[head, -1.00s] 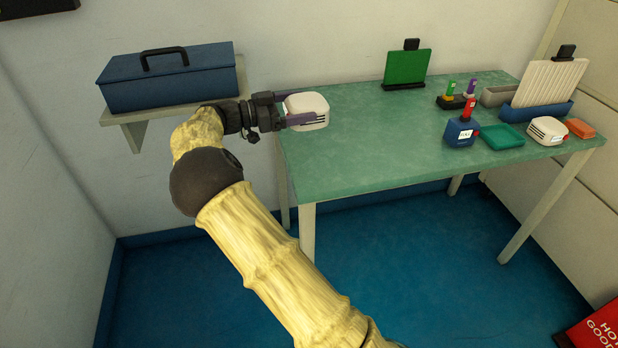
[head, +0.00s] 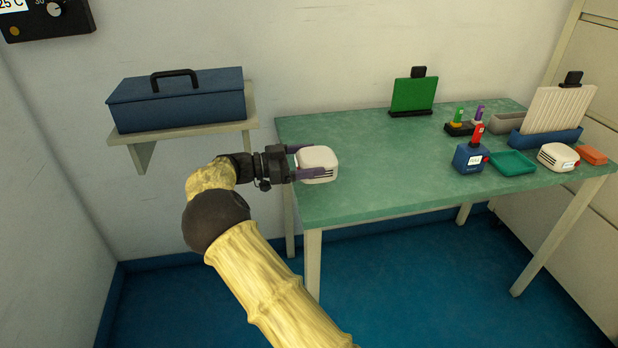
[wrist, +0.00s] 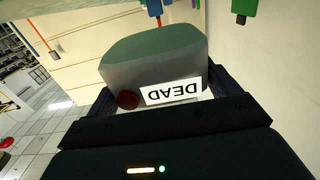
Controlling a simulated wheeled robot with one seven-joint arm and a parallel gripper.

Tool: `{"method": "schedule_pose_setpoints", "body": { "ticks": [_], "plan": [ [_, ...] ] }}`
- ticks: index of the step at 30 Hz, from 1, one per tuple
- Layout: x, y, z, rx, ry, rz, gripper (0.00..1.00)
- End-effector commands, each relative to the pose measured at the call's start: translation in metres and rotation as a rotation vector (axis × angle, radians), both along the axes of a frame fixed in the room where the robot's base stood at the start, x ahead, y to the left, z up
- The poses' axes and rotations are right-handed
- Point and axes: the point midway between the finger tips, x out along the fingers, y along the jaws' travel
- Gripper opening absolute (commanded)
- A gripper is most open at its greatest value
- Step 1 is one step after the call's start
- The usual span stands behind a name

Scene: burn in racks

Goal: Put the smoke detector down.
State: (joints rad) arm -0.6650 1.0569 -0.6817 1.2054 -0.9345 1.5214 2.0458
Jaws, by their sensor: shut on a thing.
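The smoke detector (head: 318,160) is a rounded white box with dark slots, at the left end of the green table (head: 370,190) in the head view. My gripper (head: 308,163) is shut on it, one purple finger on each side. In the wrist view the detector (wrist: 150,58) fills the space between the fingers and shows a label reading "DEAD" and a dark red button. Whether its underside touches the table top or hangs just above it, I cannot tell.
A blue toolbox (head: 180,98) sits on a wall shelf left of the table. A green board (head: 413,95), blue tester (head: 471,158), green tray (head: 512,163), another white detector (head: 557,157), orange block (head: 593,155) and rack of white plates (head: 556,108) stand rightward. The table's middle is clear.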

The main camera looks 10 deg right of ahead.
Motion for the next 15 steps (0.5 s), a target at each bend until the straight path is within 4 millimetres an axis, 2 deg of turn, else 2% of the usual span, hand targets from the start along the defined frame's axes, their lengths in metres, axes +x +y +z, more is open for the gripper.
{"method": "schedule_pose_setpoints", "body": {
  "ticks": [8,15],
  "plan": [
    [0.000,0.000,-0.003,-0.001,0.001,0.000,0.62],
    [0.000,0.000,-0.040,-0.001,0.004,0.000,0.62]
  ]
}}
